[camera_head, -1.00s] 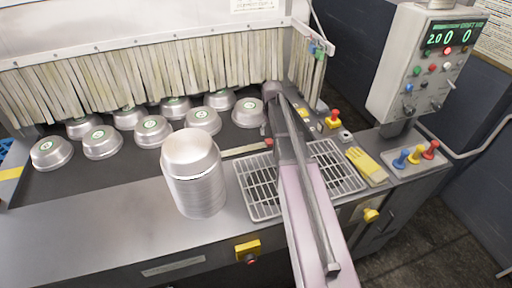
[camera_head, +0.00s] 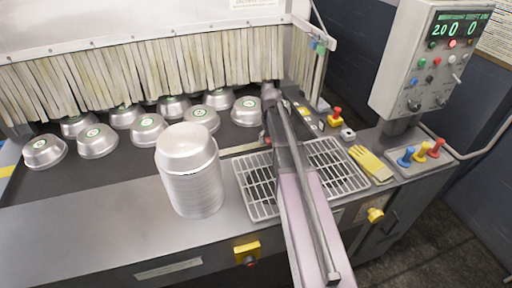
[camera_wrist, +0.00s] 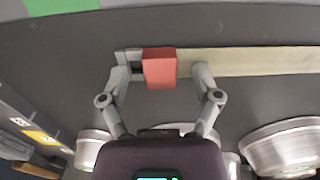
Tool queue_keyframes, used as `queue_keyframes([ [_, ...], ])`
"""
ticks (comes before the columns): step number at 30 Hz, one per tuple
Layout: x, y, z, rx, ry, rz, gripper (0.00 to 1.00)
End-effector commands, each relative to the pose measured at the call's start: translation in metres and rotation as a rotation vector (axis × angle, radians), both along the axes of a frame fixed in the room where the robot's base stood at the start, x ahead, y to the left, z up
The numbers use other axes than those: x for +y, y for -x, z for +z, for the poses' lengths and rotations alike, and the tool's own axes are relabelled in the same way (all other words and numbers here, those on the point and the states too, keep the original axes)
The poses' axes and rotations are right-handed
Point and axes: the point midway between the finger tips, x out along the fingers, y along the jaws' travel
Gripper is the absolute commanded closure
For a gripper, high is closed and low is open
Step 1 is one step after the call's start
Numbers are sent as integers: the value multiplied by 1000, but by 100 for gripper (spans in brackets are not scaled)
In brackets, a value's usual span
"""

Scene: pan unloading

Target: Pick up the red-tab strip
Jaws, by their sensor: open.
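The red-tab strip (camera_wrist: 250,62) is a flat, pale bar lying across the dark surface in the wrist view. Its red tab (camera_wrist: 159,67) is near the strip's left end. My gripper (camera_wrist: 160,76) is open, with one finger to the left and one to the right of the red tab. I cannot tell whether either finger touches the strip. In the head view a short pale part of the strip (camera_head: 240,149) shows between the pan stack and my arm. My arm hides the gripper's fingers there.
A tall stack of metal pans (camera_head: 190,172) stands left of my arm. Several upturned pans (camera_head: 148,129) sit behind it, before a strip curtain (camera_head: 150,68). A wire rack (camera_head: 256,190) lies under my arm. Yellow gloves (camera_head: 371,164) and a control box (camera_head: 430,65) are at right.

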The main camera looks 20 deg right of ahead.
Motion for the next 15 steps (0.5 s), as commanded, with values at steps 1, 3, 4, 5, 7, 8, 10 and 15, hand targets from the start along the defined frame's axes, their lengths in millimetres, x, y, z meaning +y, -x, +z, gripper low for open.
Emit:
queue_keyframes([
  [1, 0, 0, 0, 0, 0, 0, 19],
  [3, 0, 0, 0, 0, 0, 0, 19],
  [4, 0, 0, 0, 0, 0, 0, 19],
  [5, 0, 0, 0, 0, 0, 0, 19],
  [7, 0, 0, 0, 0, 0, 0, 19],
  [8, 0, 0, 0, 0, 0, 0, 19],
  [10, 0, 0, 0, 0, 0, 1, 19],
  [15, 0, 0, 0, 0, 0, 1, 30],
])
